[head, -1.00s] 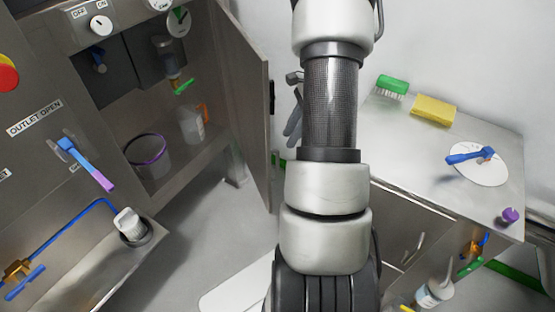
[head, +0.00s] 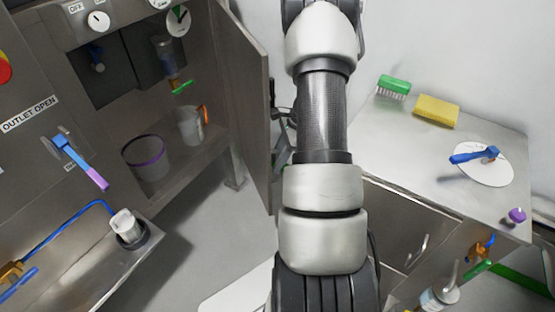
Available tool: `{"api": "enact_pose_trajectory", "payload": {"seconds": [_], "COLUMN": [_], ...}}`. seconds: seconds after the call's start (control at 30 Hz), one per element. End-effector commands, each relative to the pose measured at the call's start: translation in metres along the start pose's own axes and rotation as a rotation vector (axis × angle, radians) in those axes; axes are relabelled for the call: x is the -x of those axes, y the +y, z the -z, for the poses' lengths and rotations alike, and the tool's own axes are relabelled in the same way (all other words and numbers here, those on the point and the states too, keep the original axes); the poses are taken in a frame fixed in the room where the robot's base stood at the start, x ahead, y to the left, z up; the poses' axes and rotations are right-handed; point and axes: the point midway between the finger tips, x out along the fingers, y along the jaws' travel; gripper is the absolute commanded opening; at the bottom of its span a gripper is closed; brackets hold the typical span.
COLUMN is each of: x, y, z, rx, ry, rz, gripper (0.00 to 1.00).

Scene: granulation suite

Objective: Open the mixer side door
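The mixer side door (head: 246,115) is a tall grey metal panel. It stands swung out from the mixer cabinet (head: 28,130), and the lit inside of the cabinet shows to its left. A small dark fitting (head: 272,93) sits on the door's right edge. My gripper (head: 284,143) is just right of that edge, partly hidden behind my arm. Its fingers are small, dark and overlapped, so I cannot tell whether they are open or touch the door.
Inside the cabinet are a purple-rimmed bucket (head: 147,158) and a jug with an orange handle (head: 190,126). A blue-and-purple lever (head: 80,162) sticks out in front. At right, a steel table (head: 400,150) holds a green brush (head: 393,87) and yellow sponge (head: 436,110). Grey floor (head: 215,215) lies between.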

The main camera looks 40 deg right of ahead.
Motion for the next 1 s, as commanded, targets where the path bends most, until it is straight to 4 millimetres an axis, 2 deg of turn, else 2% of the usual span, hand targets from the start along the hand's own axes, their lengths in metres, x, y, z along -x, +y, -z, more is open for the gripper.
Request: {"api": "enact_pose_trajectory", "payload": {"seconds": [0.03,0.13,0.43,0.57,0.7,0.8,1.0], "x": [0.000,0.000,0.002,0.010,0.024,0.031,0.041], "y": [0.000,0.000,-0.003,-0.014,-0.030,-0.041,-0.053], "z": [0.000,0.000,0.004,0.026,0.061,0.078,0.099], "rx": [0.000,0.000,0.008,0.055,0.138,0.189,0.246], "ry": [0.000,0.000,0.001,0.000,0.001,-0.002,-0.002], "rz": [0.000,0.000,-0.001,-0.017,-0.049,-0.069,-0.095], "gripper": [0.17,0.00,0.00,0.00,0.00,0.00,0.00]}}
